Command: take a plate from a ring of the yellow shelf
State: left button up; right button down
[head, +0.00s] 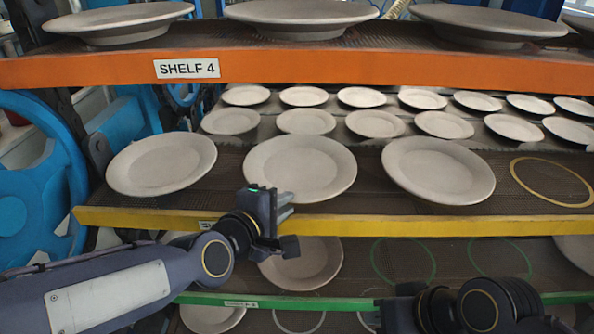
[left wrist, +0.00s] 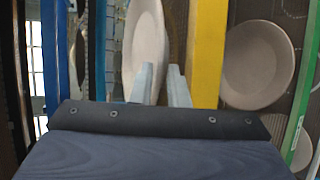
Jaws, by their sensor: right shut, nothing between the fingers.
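The yellow shelf (head: 400,226) holds three pale plates in its front row: a left plate (head: 161,164), a middle plate (head: 300,160) and a right plate (head: 438,170). A bare yellow ring (head: 551,181) lies to their right. My left gripper (head: 288,205) is at the shelf's front edge, by the near rim of the middle plate. In the left wrist view its two fingers (left wrist: 161,85) stand apart, with a plate (left wrist: 143,45) just beyond them; contact cannot be told. My right gripper (head: 402,308) is low at the bottom, shut and empty, its fingertips hardly visible.
An orange shelf (head: 400,70) labelled SHELF 4 with large plates hangs above. Smaller plates stand in rows behind. Below, a green shelf (head: 330,302) has a plate (head: 300,262) and empty green rings (head: 403,260). A blue wheel (head: 40,180) stands at the left.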

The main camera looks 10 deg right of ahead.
pick_arm(q)
jog(key=x, duration=0.4)
jog(key=shift+d, duration=0.2)
grip_shut()
dwell(0.6)
dwell(0.6)
jog(key=shift+w+r, duration=0.1)
